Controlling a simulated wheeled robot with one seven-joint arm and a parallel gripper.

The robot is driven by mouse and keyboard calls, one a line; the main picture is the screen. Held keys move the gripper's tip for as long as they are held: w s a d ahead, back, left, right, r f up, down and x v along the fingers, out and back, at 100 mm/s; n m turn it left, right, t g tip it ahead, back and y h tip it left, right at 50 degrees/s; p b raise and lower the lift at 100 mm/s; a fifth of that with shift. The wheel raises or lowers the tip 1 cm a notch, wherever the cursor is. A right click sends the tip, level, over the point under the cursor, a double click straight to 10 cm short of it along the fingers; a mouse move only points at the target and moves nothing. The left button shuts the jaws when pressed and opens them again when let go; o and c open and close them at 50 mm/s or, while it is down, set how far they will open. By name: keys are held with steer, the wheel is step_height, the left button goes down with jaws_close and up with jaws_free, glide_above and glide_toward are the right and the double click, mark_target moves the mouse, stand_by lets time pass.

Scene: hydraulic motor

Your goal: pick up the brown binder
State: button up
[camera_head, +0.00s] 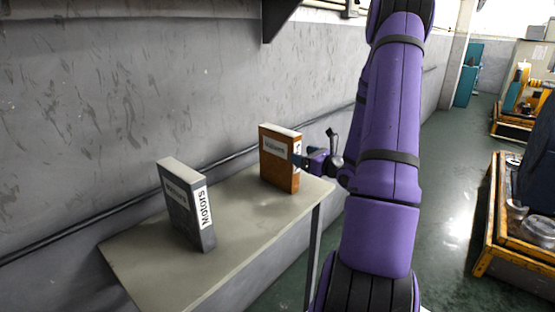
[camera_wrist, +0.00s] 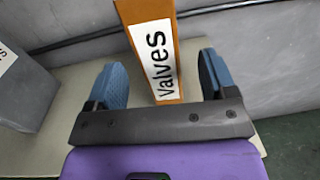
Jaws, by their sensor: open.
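The brown binder (camera_head: 273,163) stands upright near the right end of the table, with a white label on its front face. In the wrist view its spine (camera_wrist: 171,101), labelled "Valves", faces me between the two blue fingers. My gripper (camera_wrist: 168,82) is open, with one finger on each side of the binder and a visible gap on both sides. In the head view my gripper (camera_head: 304,161) is at the binder's right side, partly hidden by my purple arm.
A grey binder labelled "Motors" (camera_head: 187,207) stands upright on the table (camera_head: 145,265), left of the brown one; its edge shows in the wrist view (camera_wrist: 25,90). A grey wall (camera_head: 120,80) with a dark pipe runs behind the table. Open table lies between the binders.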

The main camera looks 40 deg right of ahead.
mark_target(290, 150)
steer(key=shift+w+a+f, duration=0.1)
steer(key=shift+w+a, duration=0.05)
steer(key=shift+w, duration=2.95)
steer(key=c, duration=1.3)
